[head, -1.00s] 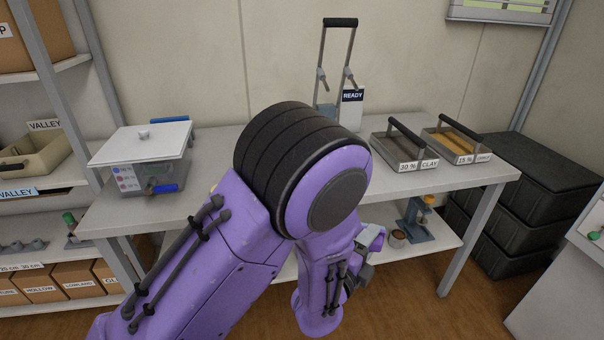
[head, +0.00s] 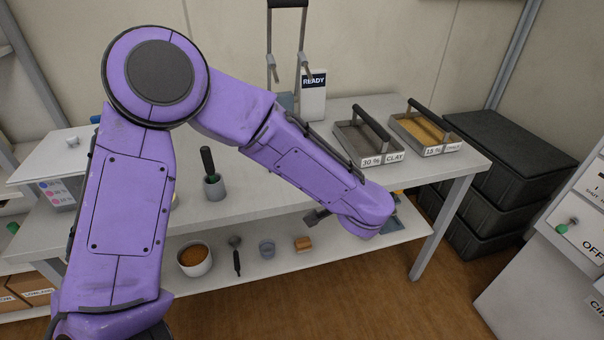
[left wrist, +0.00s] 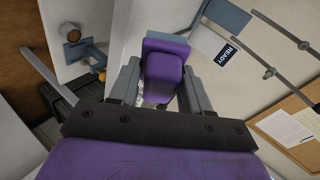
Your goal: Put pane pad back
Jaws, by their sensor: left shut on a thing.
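In the left wrist view, the fingers of my left gripper (left wrist: 164,92) are shut on a purple block-like piece (left wrist: 165,68), which appears to be the pane pad. Its lower part between the fingers is hard to make out. In the head view, the purple left arm comes in from the left and reaches across the table front; its hand is mostly hidden by the wrist, and the pad does not show. The stand with a black handle and a READY card (head: 313,95) stands at the back of the table. My right gripper is not in view.
A 30 % CLAY tray (head: 362,142) and a 15 % tray (head: 426,134) sit on the table's right side. A holder with a black-handled tool (head: 213,186) stands mid-table. The lower shelf (head: 330,258) carries a soil bowl (head: 195,261) and small items. Black crates (head: 498,180) are at right.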

